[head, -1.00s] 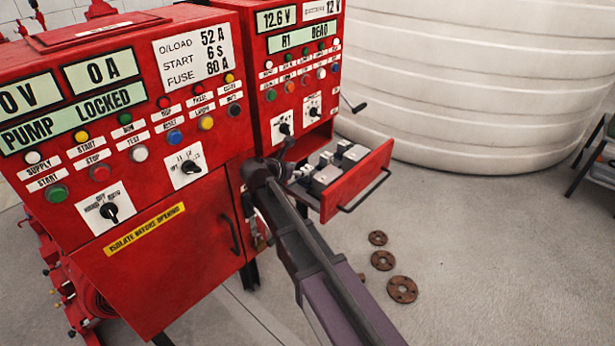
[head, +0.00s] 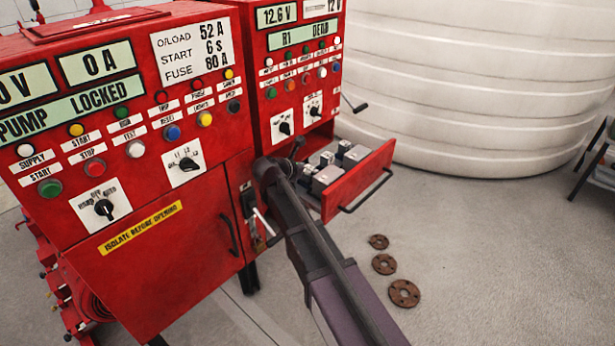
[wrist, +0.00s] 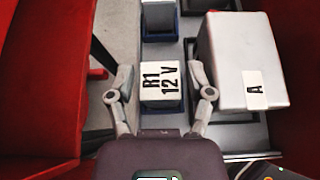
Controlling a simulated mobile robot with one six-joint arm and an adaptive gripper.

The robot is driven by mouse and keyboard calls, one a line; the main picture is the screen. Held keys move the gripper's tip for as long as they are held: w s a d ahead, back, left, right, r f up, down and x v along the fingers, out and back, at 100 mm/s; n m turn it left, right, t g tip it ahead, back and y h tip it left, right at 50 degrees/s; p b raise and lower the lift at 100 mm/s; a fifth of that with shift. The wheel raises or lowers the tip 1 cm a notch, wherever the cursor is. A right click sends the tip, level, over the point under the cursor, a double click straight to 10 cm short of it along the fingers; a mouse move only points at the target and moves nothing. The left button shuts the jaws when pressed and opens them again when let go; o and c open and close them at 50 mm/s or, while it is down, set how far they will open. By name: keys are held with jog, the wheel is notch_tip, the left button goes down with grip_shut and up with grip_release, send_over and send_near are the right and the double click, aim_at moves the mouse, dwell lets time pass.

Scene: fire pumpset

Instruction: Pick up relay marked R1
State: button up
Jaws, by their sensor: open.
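The relay marked R1 (wrist: 162,84) is a small block with a white top lettered "R1 12 V". It sits in the open red drawer and shows in the middle of the wrist view. My gripper (wrist: 161,88) is open, with one finger on each side of the relay. I cannot tell whether either finger touches it. In the head view my arm's end is at the drawer (head: 360,180), and the relay cannot be picked out for certain there.
A larger grey box marked A (wrist: 245,65) stands close to the right finger. Another block in a blue socket (wrist: 159,18) lies beyond the relay. Rusty flanges (head: 384,264) lie on the floor.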

aim_at(308, 168)
grip_shut()
jog(key=shift+r, duration=0.2)
notch_tip(308, 168, up, 10)
jog(key=p, duration=1)
jog(key=shift+f, duration=0.2)
dwell(0.6)
